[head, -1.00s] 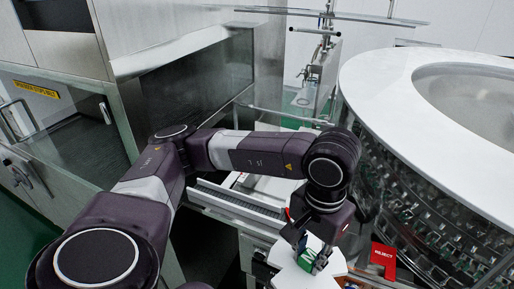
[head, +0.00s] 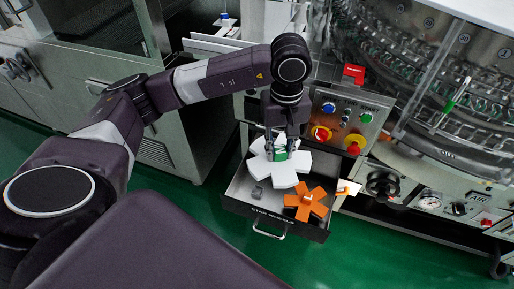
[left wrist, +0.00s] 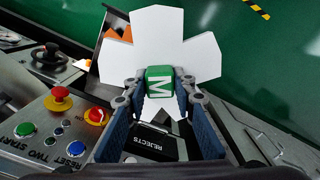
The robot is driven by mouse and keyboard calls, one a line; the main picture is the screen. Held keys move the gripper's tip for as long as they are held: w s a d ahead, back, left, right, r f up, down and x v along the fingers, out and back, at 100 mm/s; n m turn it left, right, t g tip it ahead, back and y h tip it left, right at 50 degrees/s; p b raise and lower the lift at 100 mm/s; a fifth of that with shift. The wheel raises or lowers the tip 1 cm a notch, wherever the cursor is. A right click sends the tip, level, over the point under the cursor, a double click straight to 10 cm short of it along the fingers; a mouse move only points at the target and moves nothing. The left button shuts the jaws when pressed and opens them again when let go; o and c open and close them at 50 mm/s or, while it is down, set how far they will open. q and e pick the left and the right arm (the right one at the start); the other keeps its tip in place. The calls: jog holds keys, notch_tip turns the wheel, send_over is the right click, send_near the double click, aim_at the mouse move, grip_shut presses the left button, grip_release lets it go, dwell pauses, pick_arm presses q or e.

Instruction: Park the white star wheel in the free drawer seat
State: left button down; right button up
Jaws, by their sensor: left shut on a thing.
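The white star wheel (head: 274,171) has broad lobes and a green hub marked M. My left gripper (head: 280,150) is shut on the green hub, one finger on each side, and the wheel hangs over the open drawer (head: 234,193). The wheel and hub also show in the left wrist view (left wrist: 143,38), between the fingers (left wrist: 159,88). An orange star wheel (head: 307,203) sits in the drawer's front right. A small grey block (head: 257,193) shows at the drawer's left, beside the white wheel; it may be the free seat's post. The wheel hides the drawer's back. My right gripper is out of view.
A control panel (head: 343,122) with coloured buttons and red knobs stands right behind the drawer. A red sign (head: 354,73) tops it. The washer (head: 440,110) fills the right. Green floor (head: 190,200) is clear left of the drawer.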

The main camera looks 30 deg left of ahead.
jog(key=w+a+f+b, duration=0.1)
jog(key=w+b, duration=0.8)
jog(key=b, duration=0.6)
pick_arm(q)
jog(key=w+a+f+n+b, duration=0.1)
jog(key=w+a+f+n, duration=0.1)
jog(key=f, duration=0.8)
jog(key=w+a+f+n+b, duration=0.1)
jog(key=a+f+n, duration=0.4)
jog(key=f, duration=0.6)
jog(key=w+a+f+n+b, duration=0.1)
jog(key=w+a+f+n, duration=0.2)
jog(key=f, duration=0.8)
jog(key=shift+a+n, duration=0.4)
jog(key=shift+n, duration=0.5)
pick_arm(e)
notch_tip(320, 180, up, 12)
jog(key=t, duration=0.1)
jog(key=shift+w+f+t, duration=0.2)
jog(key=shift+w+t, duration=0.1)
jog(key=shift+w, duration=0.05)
pick_arm(q)
jog(key=shift+f+b, duration=0.15)
jog(key=shift+b, duration=0.15)
